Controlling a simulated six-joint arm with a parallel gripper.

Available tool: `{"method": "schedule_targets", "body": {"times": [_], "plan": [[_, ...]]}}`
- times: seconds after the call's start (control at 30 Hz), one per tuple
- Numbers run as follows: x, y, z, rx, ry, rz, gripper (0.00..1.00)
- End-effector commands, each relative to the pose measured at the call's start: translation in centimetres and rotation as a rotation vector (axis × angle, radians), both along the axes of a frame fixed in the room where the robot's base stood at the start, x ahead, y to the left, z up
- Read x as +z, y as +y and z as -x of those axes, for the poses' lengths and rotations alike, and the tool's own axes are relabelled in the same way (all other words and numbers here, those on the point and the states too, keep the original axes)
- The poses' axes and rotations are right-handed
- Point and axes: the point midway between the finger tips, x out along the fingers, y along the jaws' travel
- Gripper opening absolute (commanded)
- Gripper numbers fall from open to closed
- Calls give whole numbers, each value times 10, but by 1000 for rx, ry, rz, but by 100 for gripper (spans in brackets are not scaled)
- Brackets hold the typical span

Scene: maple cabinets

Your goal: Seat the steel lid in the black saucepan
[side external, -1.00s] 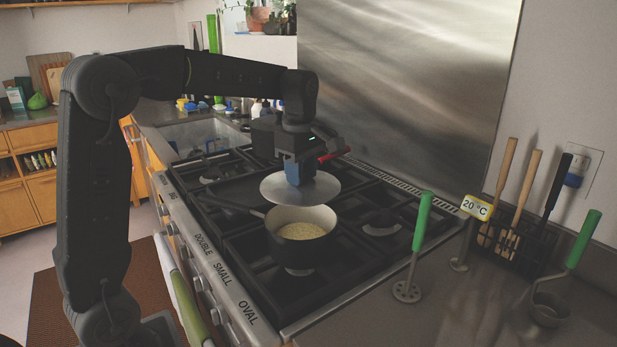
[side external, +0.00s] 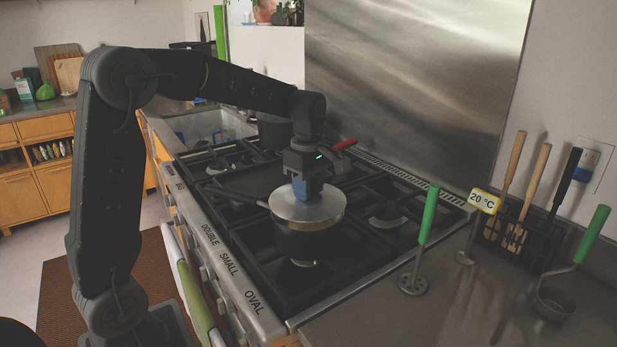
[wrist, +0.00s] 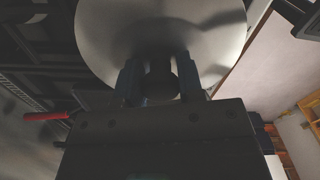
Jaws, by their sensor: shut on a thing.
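The steel lid (side external: 285,209) lies over the mouth of the black saucepan (side external: 308,241) in the side view. The lid looks roughly level, and a pale band of the pan's rim shows below its right and front edge. I cannot tell whether it is fully down in the rim. My gripper (side external: 307,190) points down above the lid and is shut on its knob. In the wrist view the blue fingers of my gripper (wrist: 160,84) pinch the dark knob, with the lid (wrist: 160,30) filling the top. The pan's contents are hidden.
The saucepan stands on a black stove grate (side external: 262,262). A dark pan (side external: 245,182) and a red handle (side external: 344,144) are behind.

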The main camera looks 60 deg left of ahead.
Motion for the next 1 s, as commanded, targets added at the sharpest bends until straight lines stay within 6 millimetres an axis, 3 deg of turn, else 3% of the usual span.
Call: {"method": "schedule_targets", "body": {"times": [0.3, 0.7, 0.73, 1.0], "plan": [[-17, 0, 0, 0, 0, 0, 3], [-20, 0, 0, 0, -1, 0, 3], [-19, 0, 0, 0, -1, 0, 37], [-20, 0, 0, 0, 0, 0, 62]]}}
